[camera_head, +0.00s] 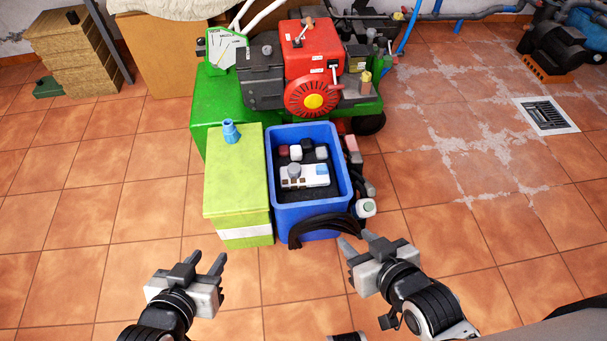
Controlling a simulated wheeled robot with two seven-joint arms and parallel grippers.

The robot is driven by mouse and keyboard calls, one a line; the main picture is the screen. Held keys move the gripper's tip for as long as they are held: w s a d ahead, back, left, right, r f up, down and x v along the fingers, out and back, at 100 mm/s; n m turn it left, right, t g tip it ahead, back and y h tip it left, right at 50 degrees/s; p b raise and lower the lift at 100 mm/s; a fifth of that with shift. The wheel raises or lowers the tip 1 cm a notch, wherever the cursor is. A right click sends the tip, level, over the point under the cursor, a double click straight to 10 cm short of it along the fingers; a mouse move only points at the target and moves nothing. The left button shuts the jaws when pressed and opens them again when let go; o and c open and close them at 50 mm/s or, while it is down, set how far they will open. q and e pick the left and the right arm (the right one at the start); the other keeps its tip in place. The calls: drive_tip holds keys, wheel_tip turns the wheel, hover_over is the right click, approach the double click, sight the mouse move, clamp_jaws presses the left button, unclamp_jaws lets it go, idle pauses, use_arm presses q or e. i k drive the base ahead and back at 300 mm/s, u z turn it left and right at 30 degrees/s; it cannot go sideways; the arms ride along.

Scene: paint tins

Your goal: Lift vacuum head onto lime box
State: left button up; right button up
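The lime box (235,178) stands upright on the tiled floor left of centre, with a white band low on its front. A small blue fitting (231,132) stands on its top. A dark, curved, ribbed piece (318,229), perhaps the vacuum head, lies over the front rim of the blue bin; I cannot tell for sure what it is. My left gripper (208,261) is open and empty, in front of the lime box and apart from it. My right gripper (356,242) is open, its fingertips close to the dark piece's right end; I cannot tell whether they touch.
The blue bin (277,204) stands right beside the lime box and holds a white device (304,176) and several small blocks. Small bottles (365,208) stand at its right. A green machine with a red engine (312,50) blocks the back.

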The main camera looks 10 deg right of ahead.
sight(314, 176)
drive_tip(key=u, duration=4.55)
drive_tip(key=i, duration=0.15)
drive_tip(key=z, duration=4.05)
drive_tip(key=i, duration=1.05)
drive_tip(key=z, duration=0.4)
